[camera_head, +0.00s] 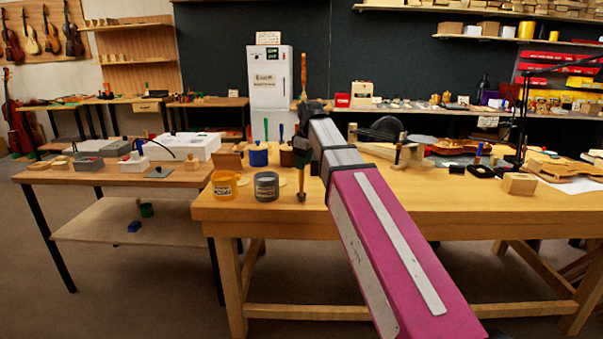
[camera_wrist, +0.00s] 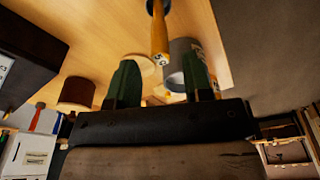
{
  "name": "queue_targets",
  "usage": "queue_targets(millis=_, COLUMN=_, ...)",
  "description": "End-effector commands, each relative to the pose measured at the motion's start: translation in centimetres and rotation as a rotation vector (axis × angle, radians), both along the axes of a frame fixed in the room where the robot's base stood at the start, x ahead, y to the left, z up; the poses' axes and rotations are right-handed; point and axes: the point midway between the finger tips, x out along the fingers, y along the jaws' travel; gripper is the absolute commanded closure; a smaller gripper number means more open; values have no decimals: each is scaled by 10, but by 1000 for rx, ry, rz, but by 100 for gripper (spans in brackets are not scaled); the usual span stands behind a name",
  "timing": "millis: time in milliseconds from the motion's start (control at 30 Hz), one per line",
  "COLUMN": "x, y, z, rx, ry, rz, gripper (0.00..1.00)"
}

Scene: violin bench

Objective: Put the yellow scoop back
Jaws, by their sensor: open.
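A tool with a yellow-orange handle (camera_wrist: 158,38) and a dark end shows in the wrist view, its near handle end between and just beyond my fingertips. I take it for the scoop, but its shape is unclear. In the head view a slim upright tool (camera_head: 301,183) shows below my wrist, by the table's front edge. My gripper (camera_wrist: 159,65) is open, with dark green fingers apart. A yellow tub (camera_head: 225,186) and a grey tub (camera_head: 266,187) stand left of it; the grey tub also shows in the wrist view (camera_wrist: 182,48). Their insides are mostly hidden.
A blue pot (camera_head: 258,156) and a dark red-brown pot (camera_head: 287,157) stand behind the tubs. A wooden block (camera_head: 519,184) lies on the bench (camera_head: 430,215) at right. A smaller table (camera_head: 110,178) with boxes stands at left. My arm covers the bench's middle.

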Motion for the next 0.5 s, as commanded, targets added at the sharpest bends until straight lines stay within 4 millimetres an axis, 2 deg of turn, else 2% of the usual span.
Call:
queue_targets(millis=33, x=1, y=-1, z=10, rx=1, ry=-3, rz=0, gripper=54)
queue_targets(millis=200, x=-1, y=-5, z=36, rx=0, ry=-2, rz=0, gripper=54)
queue_targets(millis=500, x=-3, y=-8, z=58, rx=1, ry=0, rz=0, gripper=54)
